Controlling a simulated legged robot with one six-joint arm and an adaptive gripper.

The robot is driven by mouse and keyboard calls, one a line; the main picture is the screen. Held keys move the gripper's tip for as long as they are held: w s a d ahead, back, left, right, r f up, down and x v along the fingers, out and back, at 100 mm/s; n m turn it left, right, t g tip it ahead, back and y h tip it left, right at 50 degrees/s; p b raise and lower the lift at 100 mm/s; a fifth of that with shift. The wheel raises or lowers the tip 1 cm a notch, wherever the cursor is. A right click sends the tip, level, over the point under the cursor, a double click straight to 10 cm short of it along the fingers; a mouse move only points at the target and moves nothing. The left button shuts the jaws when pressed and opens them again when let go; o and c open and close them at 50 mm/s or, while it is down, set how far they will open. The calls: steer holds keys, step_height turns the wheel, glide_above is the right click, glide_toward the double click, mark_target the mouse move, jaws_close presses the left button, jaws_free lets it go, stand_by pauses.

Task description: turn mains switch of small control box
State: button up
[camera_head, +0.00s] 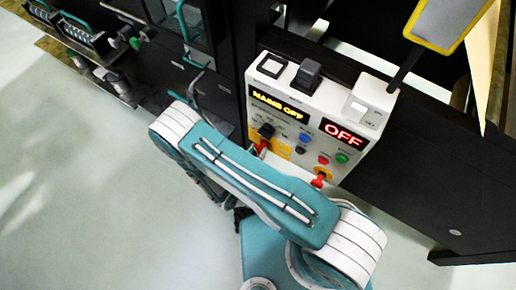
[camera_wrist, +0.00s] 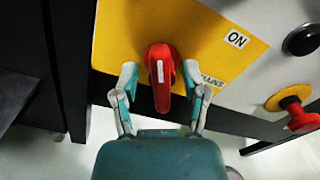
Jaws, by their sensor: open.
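The small control box (camera_head: 340,110) stands upright, with lit displays reading "MAINS OFF" (camera_head: 279,106) and "OFF" (camera_head: 343,135). In the wrist view its red mains switch (camera_wrist: 162,62) sits on a yellow plate (camera_wrist: 215,52). The handle carries a white line and points down in the picture, away from the "ON" label (camera_wrist: 236,39). My gripper (camera_wrist: 161,88) is open, with one finger on each side of the handle and a visible gap on both sides. In the head view a bit of red at the box's lower left shows beside my arm, which hides my gripper.
A red knob on a yellow base (camera_head: 319,180) sticks out at the box's lower right; it also shows in the wrist view (camera_wrist: 302,120). Dark machine panels (camera_head: 415,180) flank the box. Pale floor (camera_head: 70,180) is open at the left.

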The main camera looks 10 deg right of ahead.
steer(key=shift+w+d, duration=0.1)
steer(key=shift+w, duration=0.1)
jaws_close()
steer(key=shift+f+n, duration=0.15)
steer(key=shift+n, duration=1.75)
